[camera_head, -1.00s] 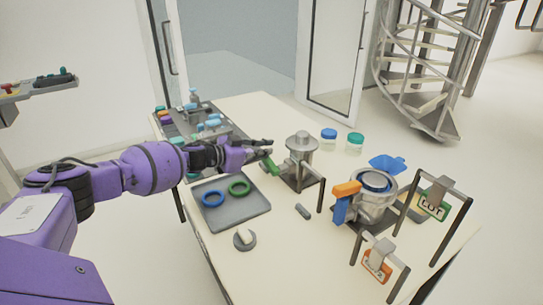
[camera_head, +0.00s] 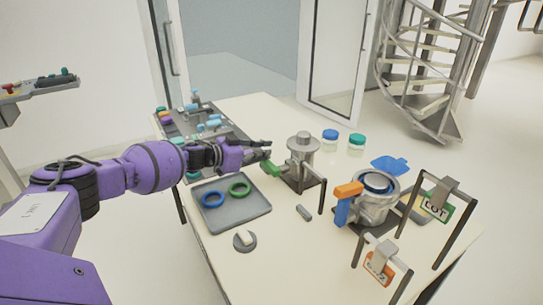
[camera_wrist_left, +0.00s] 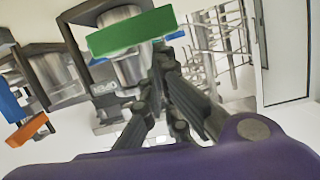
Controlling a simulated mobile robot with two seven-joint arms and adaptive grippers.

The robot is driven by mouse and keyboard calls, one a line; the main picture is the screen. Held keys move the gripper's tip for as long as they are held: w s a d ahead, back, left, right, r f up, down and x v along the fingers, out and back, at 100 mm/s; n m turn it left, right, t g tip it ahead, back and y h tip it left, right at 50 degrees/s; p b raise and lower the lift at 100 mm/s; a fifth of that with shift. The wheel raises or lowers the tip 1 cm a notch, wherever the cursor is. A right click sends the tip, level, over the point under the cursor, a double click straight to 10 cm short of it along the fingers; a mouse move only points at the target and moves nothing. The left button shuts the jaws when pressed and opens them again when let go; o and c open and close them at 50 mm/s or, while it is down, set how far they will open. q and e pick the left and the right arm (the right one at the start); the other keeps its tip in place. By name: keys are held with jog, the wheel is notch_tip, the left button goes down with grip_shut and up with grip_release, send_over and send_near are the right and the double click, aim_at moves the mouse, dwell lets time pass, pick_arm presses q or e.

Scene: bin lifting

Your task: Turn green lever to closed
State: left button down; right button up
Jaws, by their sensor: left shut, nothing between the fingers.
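The green lever (camera_head: 271,169) sticks out from the left side of a metal valve (camera_head: 301,152) that stands on the table. In the left wrist view the green lever (camera_wrist_left: 132,32) shows as a broad bar above the fingertips, with metal cylinders behind it. My left gripper (camera_head: 266,148) is shut and empty at the lever, next to its upper end. Its fingers (camera_wrist_left: 162,62) lie very close to the lever's right end in the wrist view; I cannot tell whether they touch. My right gripper is not in view.
A grey tray (camera_head: 232,221) with a blue ring (camera_head: 213,199) and a green ring (camera_head: 239,188) lies in front. A second valve has an orange and blue handle (camera_head: 343,203). Framed tags stand at right (camera_head: 437,206). Two lidded jars (camera_head: 330,140) stand behind.

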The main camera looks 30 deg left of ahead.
pick_arm(q)
jog(key=v, duration=1.2)
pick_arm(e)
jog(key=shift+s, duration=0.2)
